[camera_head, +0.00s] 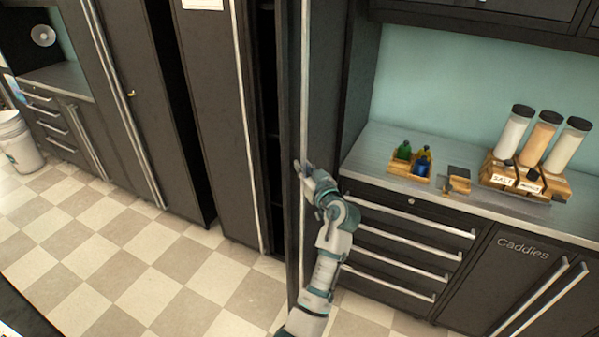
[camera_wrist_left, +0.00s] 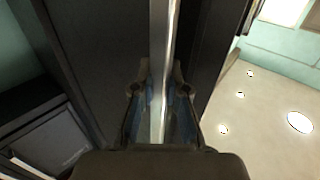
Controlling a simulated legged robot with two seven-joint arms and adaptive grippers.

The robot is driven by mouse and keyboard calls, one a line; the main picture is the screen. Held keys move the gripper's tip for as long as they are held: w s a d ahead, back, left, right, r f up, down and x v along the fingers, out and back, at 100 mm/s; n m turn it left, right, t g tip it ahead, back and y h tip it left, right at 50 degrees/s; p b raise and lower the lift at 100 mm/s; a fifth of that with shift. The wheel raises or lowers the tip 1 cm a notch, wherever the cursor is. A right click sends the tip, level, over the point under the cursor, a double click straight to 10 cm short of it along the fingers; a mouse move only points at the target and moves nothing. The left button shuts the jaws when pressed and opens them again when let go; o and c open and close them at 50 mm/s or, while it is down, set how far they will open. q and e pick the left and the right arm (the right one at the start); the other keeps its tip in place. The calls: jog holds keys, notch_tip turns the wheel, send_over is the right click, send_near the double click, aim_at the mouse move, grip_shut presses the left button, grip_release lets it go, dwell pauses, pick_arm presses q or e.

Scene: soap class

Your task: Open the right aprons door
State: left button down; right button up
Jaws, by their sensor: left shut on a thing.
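The right door (camera_head: 328,70) of the tall dark cabinet stands part-way open. A dark gap with shelf edges (camera_head: 269,110) shows between it and the left door (camera_head: 212,110), which has a long metal handle. The right door's long vertical metal handle (camera_head: 304,70) runs down to my left gripper (camera_head: 303,168). In the left wrist view the handle (camera_wrist_left: 162,50) passes between the two fingers of my left gripper (camera_wrist_left: 160,90), which are shut on it. The cabinet's label is too small to read. My right gripper is in neither view.
A counter (camera_head: 380,160) with drawers (camera_head: 410,235) stands to the right, bearing small bottles (camera_head: 411,160) and a rack of tall containers (camera_head: 530,140). Another tall cabinet (camera_head: 110,100) and a white bucket (camera_head: 18,142) stand left. The checkered floor (camera_head: 130,255) is clear.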

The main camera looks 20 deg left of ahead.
pick_arm(q)
jog(key=shift+s+d+r, duration=0.1)
jog(key=shift+d+r, duration=0.05)
jog(key=shift+d, duration=0.85)
jog(key=c, duration=1.2)
grip_release()
jog(key=shift+a, duration=0.65)
jog(key=v, duration=1.2)
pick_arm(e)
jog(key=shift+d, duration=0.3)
pick_arm(q)
jog(key=shift+f, duration=0.3)
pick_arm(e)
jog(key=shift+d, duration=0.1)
